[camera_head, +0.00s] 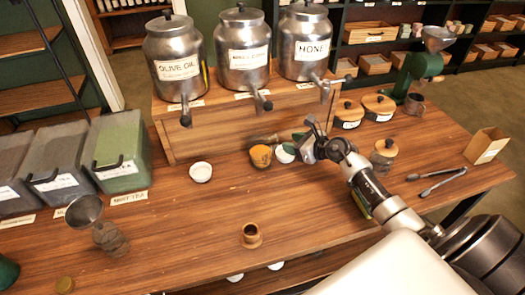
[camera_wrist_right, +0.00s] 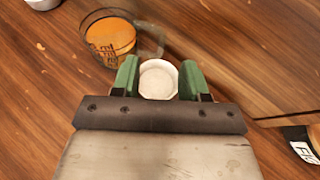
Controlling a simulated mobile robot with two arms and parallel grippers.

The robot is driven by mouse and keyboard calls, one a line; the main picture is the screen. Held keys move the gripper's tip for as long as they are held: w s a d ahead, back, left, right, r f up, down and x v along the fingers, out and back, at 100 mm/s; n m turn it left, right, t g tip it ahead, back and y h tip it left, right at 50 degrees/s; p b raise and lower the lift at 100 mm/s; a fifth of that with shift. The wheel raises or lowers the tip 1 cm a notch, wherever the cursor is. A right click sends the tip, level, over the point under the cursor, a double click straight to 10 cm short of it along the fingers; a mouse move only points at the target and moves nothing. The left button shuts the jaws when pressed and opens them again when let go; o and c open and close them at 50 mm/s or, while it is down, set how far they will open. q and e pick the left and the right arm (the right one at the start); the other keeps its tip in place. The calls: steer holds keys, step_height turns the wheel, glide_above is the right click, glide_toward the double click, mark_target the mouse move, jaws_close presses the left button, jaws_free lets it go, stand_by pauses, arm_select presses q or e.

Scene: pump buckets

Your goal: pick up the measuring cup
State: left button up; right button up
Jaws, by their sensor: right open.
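The measuring cup (camera_head: 261,156) stands on the wooden table below the big wooden stand; it looks clear, with orange showing in it. In the right wrist view the measuring cup (camera_wrist_right: 110,37) is at the upper left, with dark markings on its side and its clear handle towards the right. My right gripper (camera_wrist_right: 159,78) is open, with green fingers. A small white cup (camera_wrist_right: 158,80) shows between its fingertips; I cannot tell the height gap. In the head view my right gripper (camera_head: 300,148) is just right of the measuring cup. My left gripper is not in view.
Metal dispensers (camera_head: 243,48) stand on the wooden stand (camera_head: 235,121) behind. Another white cup (camera_head: 200,172) is left of the measuring cup. Lidded jars (camera_head: 348,112), tongs (camera_head: 437,181) and a box (camera_head: 485,146) are at the right. A small wooden cup (camera_head: 251,236) is in front.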

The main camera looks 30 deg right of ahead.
steer(key=x, duration=0.5)
steer(key=shift+f, duration=0.15)
steer(key=shift+w+f, duration=0.1)
steer(key=shift+w, duration=0.1)
steer(key=shift+c, duration=0.5)
steer(key=c, duration=0.5)
jaws_close()
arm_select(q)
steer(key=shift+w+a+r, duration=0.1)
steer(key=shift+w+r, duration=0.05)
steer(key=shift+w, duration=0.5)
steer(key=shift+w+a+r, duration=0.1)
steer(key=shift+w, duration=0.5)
